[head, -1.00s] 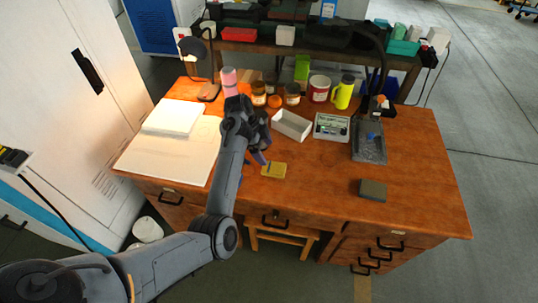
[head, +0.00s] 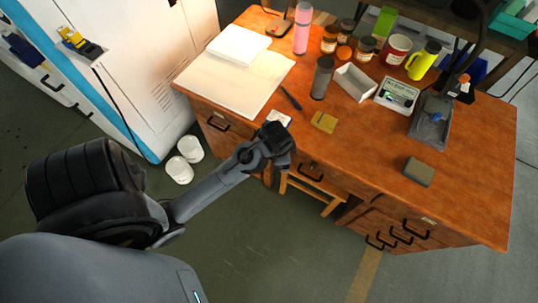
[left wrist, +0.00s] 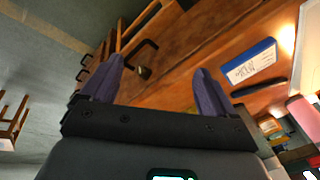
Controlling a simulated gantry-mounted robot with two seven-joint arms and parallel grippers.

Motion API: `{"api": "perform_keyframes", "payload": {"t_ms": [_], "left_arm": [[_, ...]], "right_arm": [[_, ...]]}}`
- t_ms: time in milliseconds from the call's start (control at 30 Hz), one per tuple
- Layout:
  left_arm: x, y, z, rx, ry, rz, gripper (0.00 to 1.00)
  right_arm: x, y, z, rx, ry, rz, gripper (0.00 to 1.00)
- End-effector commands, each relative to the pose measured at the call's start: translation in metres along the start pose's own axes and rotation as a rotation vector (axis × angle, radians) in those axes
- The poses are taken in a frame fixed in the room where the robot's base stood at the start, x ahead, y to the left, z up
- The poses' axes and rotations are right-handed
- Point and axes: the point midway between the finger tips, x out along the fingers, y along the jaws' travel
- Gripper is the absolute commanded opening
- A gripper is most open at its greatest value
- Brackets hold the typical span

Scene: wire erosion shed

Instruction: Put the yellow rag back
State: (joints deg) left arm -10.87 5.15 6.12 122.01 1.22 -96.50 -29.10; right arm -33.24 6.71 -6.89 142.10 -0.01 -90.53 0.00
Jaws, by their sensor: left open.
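A small flat yellow piece (head: 324,122), likely the folded yellow rag, lies on the wooden desk near its front edge in the head view. Its exact material is too small to tell. My left gripper (head: 277,139) is at the desk's front edge, left of and nearer than the yellow piece and apart from it. In the left wrist view my left gripper (left wrist: 156,88) has its two fingers wide apart with nothing between them. My right gripper is not in view.
A blue-and-white card (head: 278,118) and a dark pen-like tool (head: 291,99) lie close by. A grey-green block (head: 419,171) lies right, with bare desktop around.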

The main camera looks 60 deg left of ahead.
Motion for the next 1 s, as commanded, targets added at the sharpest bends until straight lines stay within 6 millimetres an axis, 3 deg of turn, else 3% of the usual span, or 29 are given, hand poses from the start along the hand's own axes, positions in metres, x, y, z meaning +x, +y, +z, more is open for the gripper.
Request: {"api": "perform_keyframes", "payload": {"t_ms": [33, 100, 200, 333, 533, 833, 1000], "left_arm": [[-0.007, 0.026, 0.013, -0.029, 0.011, 0.007, 0.88], [-0.018, 0.056, 0.025, -0.084, 0.035, 0.023, 0.88], [-0.034, 0.091, 0.038, -0.152, 0.063, 0.056, 0.88], [-0.051, 0.120, 0.049, -0.219, 0.084, 0.096, 0.88], [-0.061, 0.135, 0.055, -0.262, 0.095, 0.122, 0.88], [-0.062, 0.135, 0.055, -0.263, 0.095, 0.122, 0.88], [-0.073, 0.132, 0.052, -0.263, 0.095, 0.122, 0.88]], "right_arm": [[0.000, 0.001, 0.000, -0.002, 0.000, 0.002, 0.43], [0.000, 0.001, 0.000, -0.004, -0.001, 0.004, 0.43], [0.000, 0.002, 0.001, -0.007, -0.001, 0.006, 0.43], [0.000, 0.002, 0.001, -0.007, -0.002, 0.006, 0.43], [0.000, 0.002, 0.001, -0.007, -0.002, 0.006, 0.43], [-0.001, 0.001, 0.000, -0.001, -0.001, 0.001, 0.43], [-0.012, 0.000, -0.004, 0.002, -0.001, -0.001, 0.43]]}}
